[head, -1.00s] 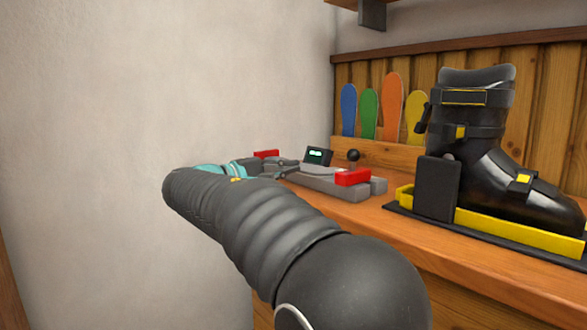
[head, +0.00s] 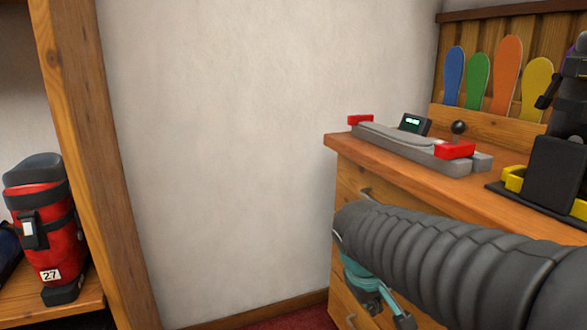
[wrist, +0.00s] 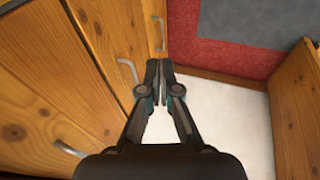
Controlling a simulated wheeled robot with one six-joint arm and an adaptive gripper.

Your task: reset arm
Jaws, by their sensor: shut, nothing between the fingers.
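My arm, in a ribbed black sleeve, reaches in from the right of the head view. My gripper (head: 385,308) hangs below its end, beside the wooden drawer front of the bench, partly hidden by the arm. In the wrist view my gripper (wrist: 159,68) is shut, its dark fingertips together with nothing between them. The fingers are near the bench's drawers and handles; I cannot tell the exact gap.
The bench (head: 400,180) carries a grey device with red ends (head: 410,145) and a black boot (head: 565,110) in a yellow-edged holder. A red boot (head: 45,225) stands on a shelf at left. Bare wall (head: 220,150) lies between. Drawer handles (wrist: 127,70) stick out near my gripper.

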